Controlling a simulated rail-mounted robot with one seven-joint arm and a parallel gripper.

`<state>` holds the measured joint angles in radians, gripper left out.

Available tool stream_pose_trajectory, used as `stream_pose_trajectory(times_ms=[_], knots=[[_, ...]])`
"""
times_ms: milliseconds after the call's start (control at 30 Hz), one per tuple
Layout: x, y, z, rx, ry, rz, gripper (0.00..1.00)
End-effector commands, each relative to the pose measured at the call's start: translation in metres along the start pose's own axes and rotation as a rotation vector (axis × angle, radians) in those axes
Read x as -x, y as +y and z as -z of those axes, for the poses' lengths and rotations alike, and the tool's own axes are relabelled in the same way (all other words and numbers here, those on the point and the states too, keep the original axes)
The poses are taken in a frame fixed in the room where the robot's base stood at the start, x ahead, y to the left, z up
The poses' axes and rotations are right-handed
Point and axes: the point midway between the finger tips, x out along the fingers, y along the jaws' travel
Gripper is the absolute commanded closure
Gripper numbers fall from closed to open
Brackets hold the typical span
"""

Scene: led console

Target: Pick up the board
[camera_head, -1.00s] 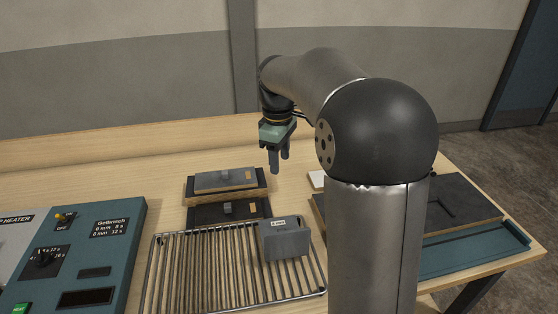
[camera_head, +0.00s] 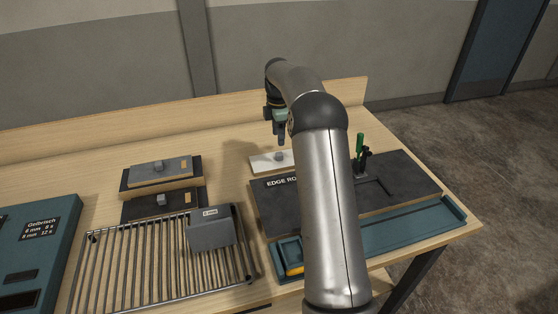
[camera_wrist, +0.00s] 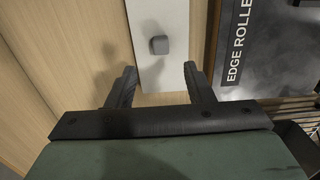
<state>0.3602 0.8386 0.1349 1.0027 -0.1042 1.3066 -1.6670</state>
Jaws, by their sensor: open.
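A pale board (camera_head: 262,164) with a small grey knob (camera_head: 279,156) lies on the table, left of and behind the dark edge roller plate. In the wrist view the white board (camera_wrist: 160,22) runs lengthwise away from my gripper, and its knob (camera_wrist: 159,45) is just ahead of the gap between the fingertips. My gripper (camera_head: 281,140) points down above the board, apart from it. In the wrist view my gripper (camera_wrist: 160,72) is open and empty, with one finger toward each side of the board. My arm hides part of the edge roller plate.
The dark edge roller plate (camera_head: 405,175) carries a green-handled tool (camera_head: 360,145) and has a teal tray (camera_head: 410,231) in front. A wire rack (camera_head: 150,265) holds a grey block (camera_head: 210,232). Bare wood lies left of the board.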

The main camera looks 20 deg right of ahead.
Motion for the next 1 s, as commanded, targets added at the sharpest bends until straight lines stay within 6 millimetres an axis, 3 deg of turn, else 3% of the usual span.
stream_pose_trajectory(times_ms=[100, 367, 600, 933, 1000], knots=[[-0.018, -0.001, 0.000, 0.000, 0.001, 0.003, 0.53], [-0.036, -0.001, 0.000, 0.000, 0.001, 0.002, 0.53], [-0.072, -0.002, -0.002, 0.000, 0.000, 0.004, 0.53], [-0.082, -0.002, -0.002, 0.000, 0.000, 0.000, 0.53], [-0.082, -0.002, -0.002, 0.000, 0.000, -0.001, 0.69]])
